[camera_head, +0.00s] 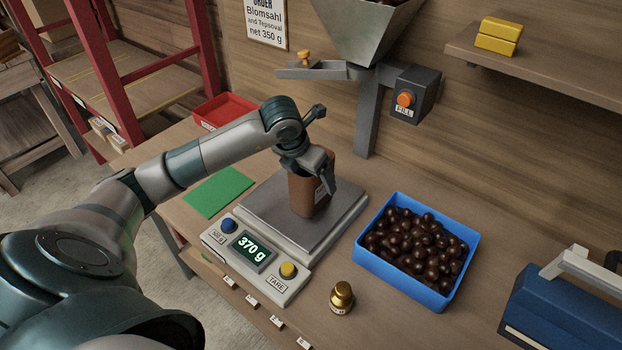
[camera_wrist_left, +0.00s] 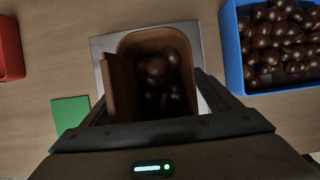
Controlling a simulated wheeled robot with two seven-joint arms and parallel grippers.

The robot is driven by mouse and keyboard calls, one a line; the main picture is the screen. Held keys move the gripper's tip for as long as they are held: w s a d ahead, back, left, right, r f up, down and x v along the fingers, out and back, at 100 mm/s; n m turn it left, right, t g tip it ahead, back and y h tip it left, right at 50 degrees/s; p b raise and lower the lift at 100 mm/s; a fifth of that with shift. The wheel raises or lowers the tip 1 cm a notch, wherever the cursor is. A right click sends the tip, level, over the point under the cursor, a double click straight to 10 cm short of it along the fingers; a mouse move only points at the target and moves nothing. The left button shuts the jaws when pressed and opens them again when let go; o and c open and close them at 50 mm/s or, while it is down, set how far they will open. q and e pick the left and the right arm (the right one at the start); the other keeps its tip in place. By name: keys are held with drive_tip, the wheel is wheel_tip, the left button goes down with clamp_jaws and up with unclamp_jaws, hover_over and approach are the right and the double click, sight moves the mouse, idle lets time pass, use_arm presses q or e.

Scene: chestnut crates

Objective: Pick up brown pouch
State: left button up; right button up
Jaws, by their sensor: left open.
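The brown pouch (camera_head: 305,194) stands upright on the metal plate of the scale (camera_head: 268,222), whose display reads 370 g. In the left wrist view the pouch (camera_wrist_left: 122,77) is open at the top, with dark chestnuts (camera_wrist_left: 160,75) inside. My left gripper (camera_head: 318,172) is at the pouch's upper part, with its fingers on either side of it. The jaws are open; I cannot tell whether a finger touches the pouch. My right gripper is not in view.
A green mat (camera_head: 217,191) and a red tray (camera_head: 222,109) lie to the left. The hopper stand (camera_head: 368,120) rises behind. A blue machine (camera_head: 560,310) is at right.

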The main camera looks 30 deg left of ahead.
use_arm(q)
drive_tip(key=shift+w+f, duration=0.1)
drive_tip(key=shift+f, duration=0.1)
idle(0.3)
drive_tip(key=c, duration=1.6)
drive_tip(key=shift+o, duration=0.2)
drive_tip(key=shift+r, duration=0.1)
